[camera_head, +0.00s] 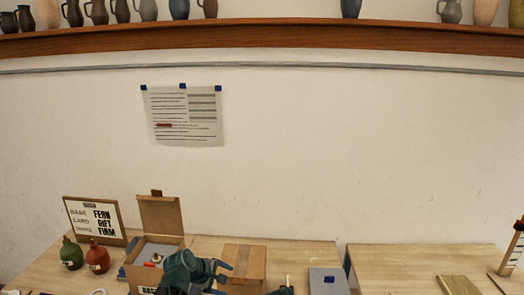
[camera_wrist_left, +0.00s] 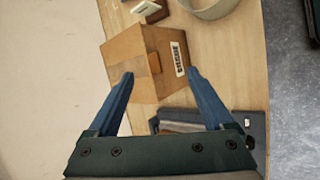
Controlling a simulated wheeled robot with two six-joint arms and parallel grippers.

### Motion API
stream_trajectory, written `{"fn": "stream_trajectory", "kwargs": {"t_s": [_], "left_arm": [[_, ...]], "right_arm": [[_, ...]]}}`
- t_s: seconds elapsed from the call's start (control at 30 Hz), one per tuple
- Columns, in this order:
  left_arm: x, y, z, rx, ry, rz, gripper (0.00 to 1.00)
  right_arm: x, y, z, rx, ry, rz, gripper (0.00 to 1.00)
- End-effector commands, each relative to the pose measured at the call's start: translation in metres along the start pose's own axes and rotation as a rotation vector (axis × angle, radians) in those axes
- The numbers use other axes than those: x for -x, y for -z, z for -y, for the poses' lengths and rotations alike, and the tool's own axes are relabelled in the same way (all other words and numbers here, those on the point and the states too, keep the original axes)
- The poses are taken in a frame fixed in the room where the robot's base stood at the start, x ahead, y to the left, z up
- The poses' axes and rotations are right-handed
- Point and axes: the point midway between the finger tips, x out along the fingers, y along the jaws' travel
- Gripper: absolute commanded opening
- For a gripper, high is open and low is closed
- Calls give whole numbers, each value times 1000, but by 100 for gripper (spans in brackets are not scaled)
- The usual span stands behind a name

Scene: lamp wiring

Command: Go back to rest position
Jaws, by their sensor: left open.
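My left gripper (camera_head: 227,272) is at the bottom middle of the head view, teal with blue fingers, in front of a closed cardboard box (camera_head: 246,262). In the left wrist view the left gripper (camera_wrist_left: 160,74) has its fingers spread with nothing held between them. The closed cardboard box (camera_wrist_left: 150,55), with a printed label, shows beyond the fingertips; I cannot tell whether they touch it. A small teal part (camera_head: 283,291) at the bottom edge may belong to my right arm; its jaws cannot be made out.
An open box (camera_head: 158,216) stands left of the closed one. A red vase (camera_head: 97,258), a green vase (camera_head: 71,254) and a lettered board (camera_head: 94,221) stand further left. A grey box (camera_head: 328,281) is at right. A gap separates the two tables.

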Motion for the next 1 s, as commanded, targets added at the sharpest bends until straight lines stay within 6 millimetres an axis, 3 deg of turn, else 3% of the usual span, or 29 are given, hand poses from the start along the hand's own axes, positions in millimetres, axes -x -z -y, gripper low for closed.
{"fn": "stream_trajectory", "kwargs": {"t_s": [0.03,0.13,0.3,0.4,0.5,0.6,1.0], "left_arm": [[-23,-24,39,-155,79,13,85],[-44,-58,99,-492,249,44,85],[-58,-95,196,-1031,533,141,85],[-55,-104,234,-1264,665,204,85],[-51,-108,256,-1410,753,252,85],[-47,-109,265,-1484,800,280,85],[-44,-109,265,-1504,813,288,85]], "right_arm": [[-26,2,2,2,0,0,50],[-52,3,5,6,-1,-1,50],[-93,6,8,13,-2,-2,50],[-108,7,10,16,-3,-2,50],[-117,8,10,19,-3,-2,50],[-120,8,11,20,-3,-3,50],[-119,8,11,20,-3,-2,50]]}}
